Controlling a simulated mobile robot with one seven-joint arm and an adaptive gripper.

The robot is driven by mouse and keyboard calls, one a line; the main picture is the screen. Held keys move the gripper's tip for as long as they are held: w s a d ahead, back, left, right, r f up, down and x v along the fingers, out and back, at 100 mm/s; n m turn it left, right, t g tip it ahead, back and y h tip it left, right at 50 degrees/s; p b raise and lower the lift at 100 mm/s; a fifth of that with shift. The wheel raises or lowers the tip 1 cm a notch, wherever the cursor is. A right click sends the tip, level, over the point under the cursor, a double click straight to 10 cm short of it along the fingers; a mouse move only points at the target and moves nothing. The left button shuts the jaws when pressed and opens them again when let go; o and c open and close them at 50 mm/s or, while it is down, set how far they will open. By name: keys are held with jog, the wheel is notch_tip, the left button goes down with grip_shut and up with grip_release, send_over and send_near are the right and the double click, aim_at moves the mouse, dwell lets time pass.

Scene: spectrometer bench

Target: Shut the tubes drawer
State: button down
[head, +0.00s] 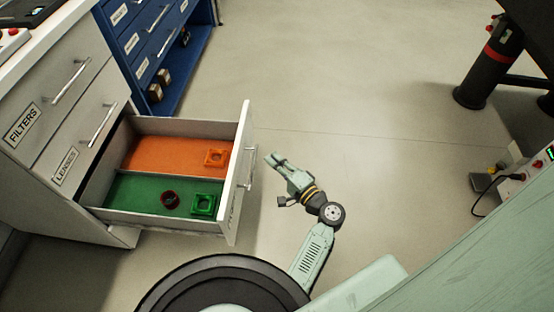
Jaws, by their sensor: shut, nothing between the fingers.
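An open drawer (241,165) sticks out from the lowest part of the white cabinet at left. Its front has a handle and a label seen too edge-on to read. Inside are an orange section (150,151) with an orange square holder (216,157), and a green section (130,193) with a green square holder (203,204) and a small dark round item (170,199). My gripper (271,160) is shut and empty. It is just right of the drawer front, pointing towards it, with a small gap visible in this view.
Drawers labelled FILTERS (50,102) and LENSES (93,150) are shut above. A blue cabinet (150,50) stands behind. A black table leg (489,70) and a cable (482,195) are at right. The floor (340,90) between is clear.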

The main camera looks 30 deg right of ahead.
send_near(241, 139)
jog(key=w+d, duration=0.2)
jog(key=w, duration=0.1)
jog(key=shift+w+a+f+p, duration=0.1)
jog(key=shift+w+a+p, duration=0.15)
jog(key=shift+w+a, duration=0.35)
jog(key=shift+w+a+f+p, duration=0.2)
jog(key=shift+w+a, duration=0.15)
jog(key=shift+a, duration=0.4)
